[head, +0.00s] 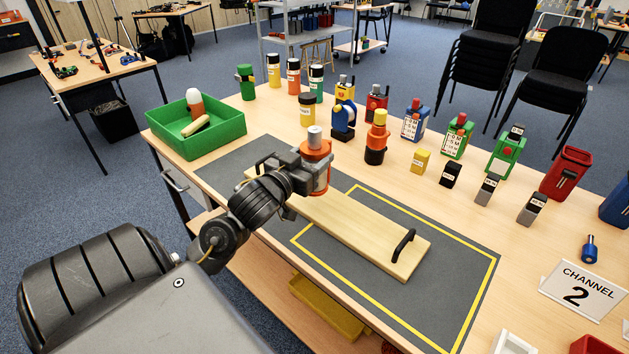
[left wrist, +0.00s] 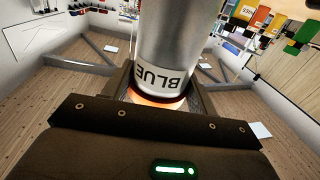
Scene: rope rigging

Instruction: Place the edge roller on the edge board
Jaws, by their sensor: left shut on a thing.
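My left gripper (head: 306,176) is shut on an upright orange and silver cylinder (head: 316,150), held over the far left part of the board. In the left wrist view the cylinder (left wrist: 178,42) is silver, with an orange band low down and a white label reading BLUE. I cannot tell whether it is the edge roller. The pale wooden board (head: 352,228), likely the edge board, lies on the grey mat (head: 445,262). It has a black handle at its near right end; its far left end is partly hidden by my arm. My right gripper is not in view.
A green bin (head: 232,127) at the left holds an orange and white bottle (head: 196,104) and a pale piece. Several coloured canisters and blocks stand along the back, including an orange and black one (head: 375,146). A CHANNEL 2 sign (head: 583,290) stands at right.

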